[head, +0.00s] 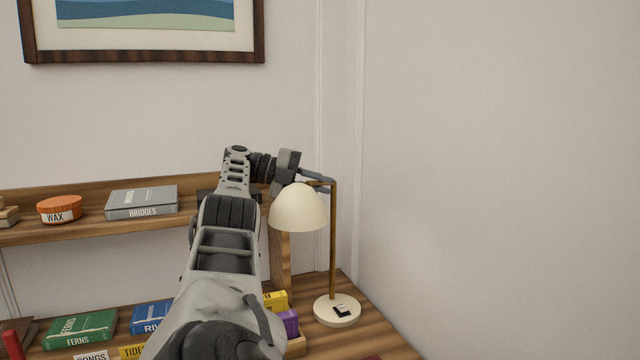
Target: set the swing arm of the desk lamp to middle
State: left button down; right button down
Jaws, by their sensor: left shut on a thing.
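The desk lamp has a cream dome shade (298,208), a thin brown upright post (333,250) and a round cream base (338,310) with a small dark switch on it. It stands upright at the right end of the wooden desk. Its swing arm (322,182) runs from the top of the post toward the shade and is partly hidden. My left gripper (315,178) is at the swing arm, just above and behind the shade, and is shut on the arm. The fingertips are small and partly covered. My right gripper is not in view.
A raised shelf (100,228) holds a grey book (142,202) and an orange wax tin (60,209). Several books, one green (80,329), lie on the desk below. A wall stands close to the lamp's right. A framed picture (150,58) hangs above.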

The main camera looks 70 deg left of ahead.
pick_arm(q)
jog(key=c, duration=1.6)
grip_release()
jog(key=shift+w+d, duration=0.1)
jog(key=shift+o, duration=0.7)
jog(key=shift+w+d, duration=0.1)
jog(key=shift+r, duration=0.1)
